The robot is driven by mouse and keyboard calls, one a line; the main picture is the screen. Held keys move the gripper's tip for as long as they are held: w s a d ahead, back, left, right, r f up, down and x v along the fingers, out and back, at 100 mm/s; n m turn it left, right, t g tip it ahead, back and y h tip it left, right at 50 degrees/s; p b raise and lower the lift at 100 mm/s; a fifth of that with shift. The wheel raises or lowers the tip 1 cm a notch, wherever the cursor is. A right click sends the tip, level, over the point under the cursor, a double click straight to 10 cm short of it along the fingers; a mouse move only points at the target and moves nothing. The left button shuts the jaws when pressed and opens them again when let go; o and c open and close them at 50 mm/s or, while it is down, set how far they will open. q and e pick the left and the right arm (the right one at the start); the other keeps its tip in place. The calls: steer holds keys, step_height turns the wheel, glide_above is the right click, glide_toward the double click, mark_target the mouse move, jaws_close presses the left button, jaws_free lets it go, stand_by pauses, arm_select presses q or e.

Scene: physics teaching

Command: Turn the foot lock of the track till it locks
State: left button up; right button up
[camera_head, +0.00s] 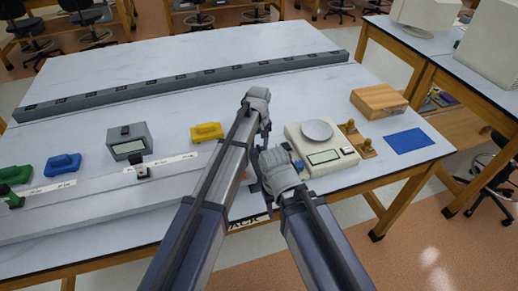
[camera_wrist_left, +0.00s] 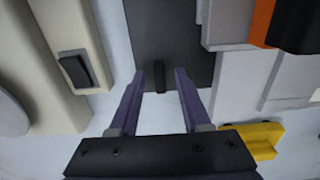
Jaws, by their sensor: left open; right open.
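The track (camera_head: 95,208) is a long pale beam on the near left of the table, its right end hidden behind my arms. In the left wrist view, a dark grey plate (camera_wrist_left: 190,45) carries a small upright black lever (camera_wrist_left: 160,72), which looks like the foot lock. My left gripper (camera_wrist_left: 159,82) is open, with its two purple fingers apart on either side of the lever; I cannot tell if either touches it. In the head view, my left gripper (camera_head: 264,125) is mostly hidden by its wrist. My right gripper (camera_head: 261,180) is open, lower down, largely hidden by its arm.
A beige balance (camera_head: 320,145) stands close on the right, with a wooden box (camera_head: 379,100) and blue sheet (camera_head: 405,140) beyond. A yellow block (camera_head: 206,132) and grey meter (camera_head: 129,142) stand behind the track. A long dark rail (camera_head: 190,83) lies farther back.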

arm_select(q)
jaws_close()
stand_by(0.4)
steer(key=shift+m, duration=0.3)
steer(key=m, duration=0.3)
steer(key=shift+m, duration=0.4)
steer(key=m, duration=0.4)
steer(key=shift+m, duration=0.3)
steer(key=m, duration=0.4)
steer(key=shift+m, duration=2.4)
